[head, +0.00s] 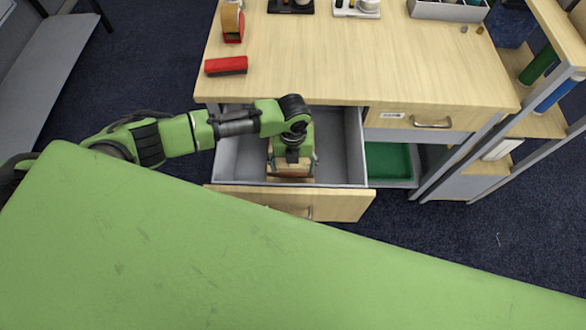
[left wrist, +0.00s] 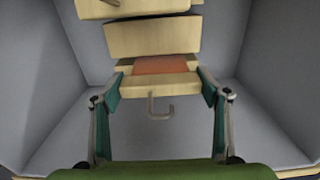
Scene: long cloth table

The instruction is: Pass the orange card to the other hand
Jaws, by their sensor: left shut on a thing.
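An orange flat patch, which may be the orange card (left wrist: 166,65), lies on a pale wooden block (left wrist: 150,88) with a grey hook-shaped handle in the left wrist view. My left gripper (left wrist: 160,90) has its teal finger pads against the block's two ends and is shut on it. In the head view my left gripper (head: 291,160) reaches down into an open grey drawer (head: 343,150) and hides most of what it holds. More pale wooden pieces (left wrist: 152,35) stand just behind the block. My right gripper is not in view.
The drawer is pulled out from a wooden desk (head: 360,70), its walls close around my gripper. A red box (head: 226,66) and a tape dispenser (head: 232,20) stand on the desk. A green tray (head: 388,160) is at the right. My green body panel fills the foreground.

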